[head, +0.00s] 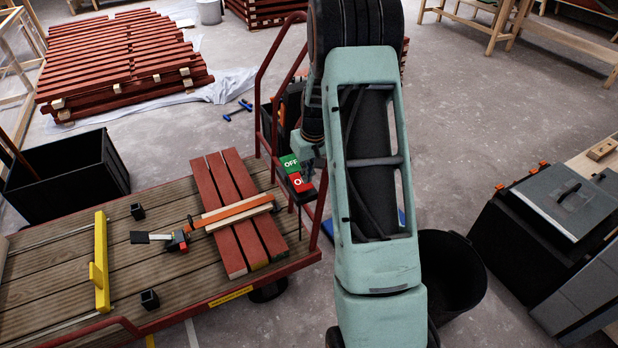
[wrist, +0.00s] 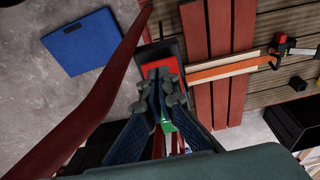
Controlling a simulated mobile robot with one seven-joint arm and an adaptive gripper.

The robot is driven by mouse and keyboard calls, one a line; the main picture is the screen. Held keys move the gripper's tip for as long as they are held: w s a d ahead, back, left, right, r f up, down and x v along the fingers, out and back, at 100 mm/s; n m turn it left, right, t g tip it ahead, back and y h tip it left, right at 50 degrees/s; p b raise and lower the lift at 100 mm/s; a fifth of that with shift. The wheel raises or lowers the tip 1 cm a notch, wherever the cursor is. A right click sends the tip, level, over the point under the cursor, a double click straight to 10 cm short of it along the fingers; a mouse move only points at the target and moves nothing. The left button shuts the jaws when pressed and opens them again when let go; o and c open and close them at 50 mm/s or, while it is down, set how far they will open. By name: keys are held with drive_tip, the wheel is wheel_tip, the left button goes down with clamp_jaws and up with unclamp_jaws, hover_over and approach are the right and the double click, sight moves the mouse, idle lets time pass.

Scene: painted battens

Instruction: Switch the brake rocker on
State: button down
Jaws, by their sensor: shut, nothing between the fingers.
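The brake rocker (head: 300,182) sits on a dark plate at the red rail of the cart's end. It has a green half, marked with what looks like OFF, and a red half with a round white mark. In the wrist view the red half (wrist: 150,63) shows beyond the fingertips and the green half (wrist: 167,124) between the fingers. My gripper (wrist: 162,76) is shut and empty, its tips over the rocker near the red half. I cannot tell whether they touch it. In the head view my arm partly hides the gripper.
The red handrail (wrist: 105,110) runs close beside my gripper. A black bucket (head: 455,275) stands on the floor to the right.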

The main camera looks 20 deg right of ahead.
drive_tip(key=s+r+p, duration=0.1)
drive_tip(key=s+r, duration=0.4)
drive_tip(key=r, duration=0.2)
drive_tip(key=shift+s+r+p, duration=0.3)
